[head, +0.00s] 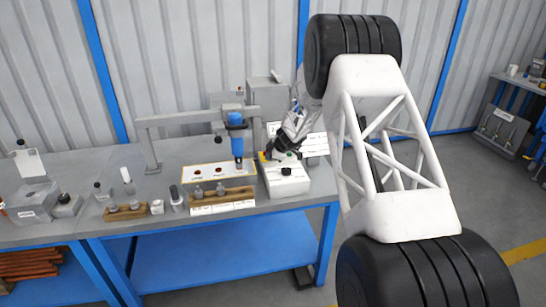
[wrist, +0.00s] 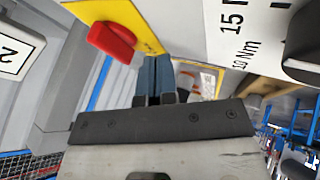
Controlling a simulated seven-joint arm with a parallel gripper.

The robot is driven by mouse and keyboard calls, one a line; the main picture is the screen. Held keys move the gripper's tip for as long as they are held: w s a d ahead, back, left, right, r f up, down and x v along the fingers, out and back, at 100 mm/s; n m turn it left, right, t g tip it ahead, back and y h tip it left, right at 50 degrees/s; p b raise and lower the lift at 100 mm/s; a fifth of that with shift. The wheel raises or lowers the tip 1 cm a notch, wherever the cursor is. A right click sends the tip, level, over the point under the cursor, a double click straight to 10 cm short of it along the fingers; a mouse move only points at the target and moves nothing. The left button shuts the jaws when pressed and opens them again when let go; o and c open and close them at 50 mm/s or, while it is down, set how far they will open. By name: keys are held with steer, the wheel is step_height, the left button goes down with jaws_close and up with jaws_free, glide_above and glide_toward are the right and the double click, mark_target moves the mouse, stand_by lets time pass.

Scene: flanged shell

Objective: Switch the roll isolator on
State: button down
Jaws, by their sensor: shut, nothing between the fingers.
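The isolator shows in the wrist view as a red handle (wrist: 112,42) on a yellow plate (wrist: 135,16), at the upper left. The handle lies slanted across the plate; I cannot read any on or off marking. My gripper (wrist: 155,62) is shut and empty, its fingertips at the plate's lower edge in the picture, just right of the red handle. I cannot tell whether they touch the plate. In the head view my gripper (head: 269,154) is at the back left of a white box, and the red handle is not distinguishable there.
The white box (head: 287,186) carries a black knob (wrist: 303,45) beside torque markings. Left of it stand a blue tool (head: 237,135), a plate with red spots (head: 207,180) and a wooden holder (head: 222,203) on the bench. The grey frame (head: 147,150) rises behind.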

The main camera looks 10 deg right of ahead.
steer(key=shift+w, duration=1.55)
